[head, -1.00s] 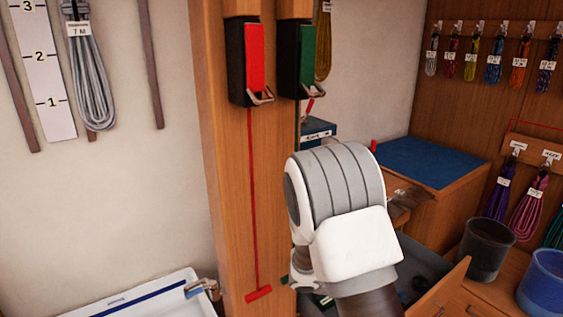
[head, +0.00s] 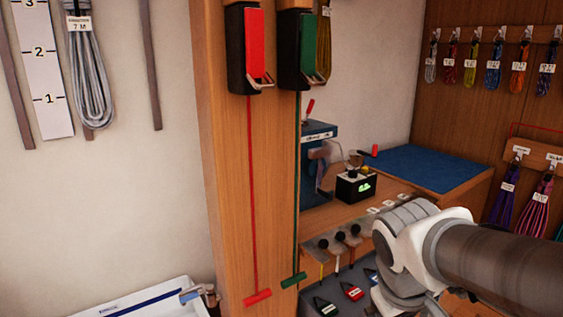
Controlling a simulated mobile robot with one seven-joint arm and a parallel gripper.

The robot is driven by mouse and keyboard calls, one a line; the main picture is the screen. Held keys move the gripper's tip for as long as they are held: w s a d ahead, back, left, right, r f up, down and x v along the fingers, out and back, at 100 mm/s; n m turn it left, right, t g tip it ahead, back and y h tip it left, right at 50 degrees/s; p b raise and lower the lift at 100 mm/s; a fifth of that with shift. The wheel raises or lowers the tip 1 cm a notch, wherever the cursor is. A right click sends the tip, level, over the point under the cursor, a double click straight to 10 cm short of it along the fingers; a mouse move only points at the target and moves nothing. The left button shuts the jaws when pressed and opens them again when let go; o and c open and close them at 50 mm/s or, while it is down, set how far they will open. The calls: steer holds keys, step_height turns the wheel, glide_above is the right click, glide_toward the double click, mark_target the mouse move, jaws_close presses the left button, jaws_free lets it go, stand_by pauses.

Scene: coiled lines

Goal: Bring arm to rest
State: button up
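My arm (head: 480,262) reaches in from the right edge of the head view, white and grey at the joint with a dark link behind it. Its jointed part hangs over the open drawer area at the lower right. My gripper's fingers do not show; they are out of the picture or hidden behind the arm. I cannot tell whether it holds anything.
A wooden post carries a red unit (head: 254,50) and a green unit (head: 307,50), each with a hanging cord and handle. Coiled lines hang on both walls.

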steer(key=s+a+r+m+t+y+b, duration=0.2)
steer(key=s+a+m+t+y, duration=0.15)
steer(key=s, duration=0.25)
step_height(320, 180, up, 18)
steer(key=p, duration=1.8)
steer(key=shift+w+a+f+n+g+h, duration=0.25)
steer(key=shift+a+n+g+h, duration=0.1)
steer(key=shift+a+g+h, duration=0.1)
steer(key=shift+c, duration=0.2)
